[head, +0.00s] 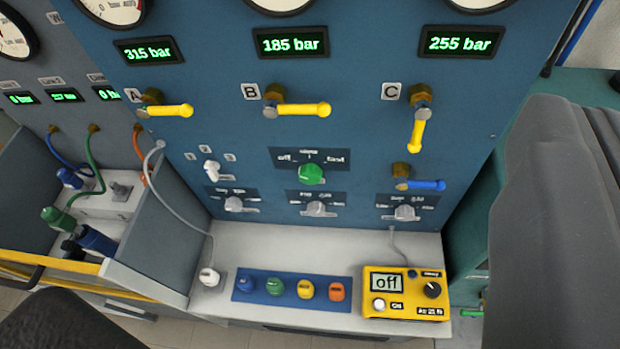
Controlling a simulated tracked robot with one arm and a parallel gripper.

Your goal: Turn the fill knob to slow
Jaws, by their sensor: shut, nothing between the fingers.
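A green knob (312,174) sits on a dark label plate (277,157) in the middle of the blue panel, with small words to its left, above it and to its right. Its pointing direction is not clear. Three grey knobs, left (234,204), middle (318,208) and right (405,212), stand in a row below, each under its own small label plate. The lettering is too small to tell which knob is the fill knob. My gripper's fingers are not in view, and nothing visibly touches any knob.
Yellow-handled valves A (170,110), B (297,108) and C (418,128) stick out above; a blue lever (420,185) is right. A yellow box (405,307) reading "off" and colored fittings (275,287) lie on the ledge. A large grey shape (555,210) blocks the right side.

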